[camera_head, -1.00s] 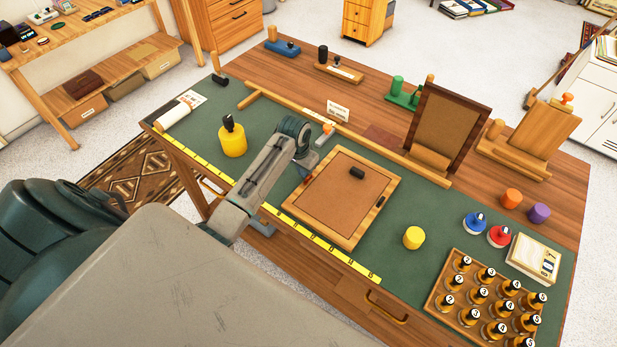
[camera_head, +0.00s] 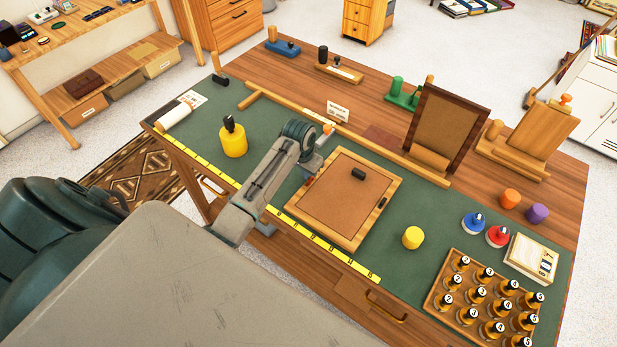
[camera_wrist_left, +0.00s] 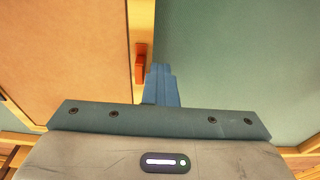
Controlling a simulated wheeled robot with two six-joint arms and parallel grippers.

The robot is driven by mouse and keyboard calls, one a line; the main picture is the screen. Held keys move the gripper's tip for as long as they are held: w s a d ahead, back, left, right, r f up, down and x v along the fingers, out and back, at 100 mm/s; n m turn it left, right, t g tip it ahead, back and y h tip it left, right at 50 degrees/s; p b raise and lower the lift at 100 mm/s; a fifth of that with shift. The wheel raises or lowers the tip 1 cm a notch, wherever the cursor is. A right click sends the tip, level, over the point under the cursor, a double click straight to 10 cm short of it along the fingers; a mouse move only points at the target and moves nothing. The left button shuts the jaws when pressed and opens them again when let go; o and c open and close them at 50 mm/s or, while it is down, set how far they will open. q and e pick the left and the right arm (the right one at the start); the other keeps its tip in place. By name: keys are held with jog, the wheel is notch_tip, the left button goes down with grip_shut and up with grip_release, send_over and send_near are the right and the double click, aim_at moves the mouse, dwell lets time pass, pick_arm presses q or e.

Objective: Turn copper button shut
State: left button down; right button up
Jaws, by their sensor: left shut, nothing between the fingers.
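A framed print (camera_head: 337,222) lies face down on the green mat, its brown backing showing inside a pale wood frame. The copper button (camera_wrist_left: 140,64) is a small orange-red bar on the frame's edge rail in the left wrist view. In the head view it is a small reddish spot at the frame's left edge (camera_head: 309,182). My left gripper (camera_wrist_left: 160,70) is shut and empty, with its blue fingers just right of the copper button's lower end. I cannot tell whether they touch it. In the head view the arm partly hides the fingers. My right gripper is not in view.
A yellow weight (camera_head: 232,142) stands to the left and a yellow cylinder (camera_head: 412,238) to the right. A wooden rail (camera_head: 350,138) runs behind the frame. A tray of bottles (camera_head: 433,308) stands front right.

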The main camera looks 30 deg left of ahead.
pick_arm(q)
jog(key=shift+d, duration=0.45)
jog(key=shift+s+d+p, duration=0.1)
jog(key=shift+d+p, duration=0.25)
jog(key=shift+d, duration=0.35)
dwell(0.4)
jog(key=shift+w+d, duration=0.25)
jog(key=shift+d, duration=0.05)
dwell(0.6)
jog(key=shift+r, duration=0.1)
jog(key=shift+r, duration=3.45)
jog(key=shift+s+f, duration=0.1)
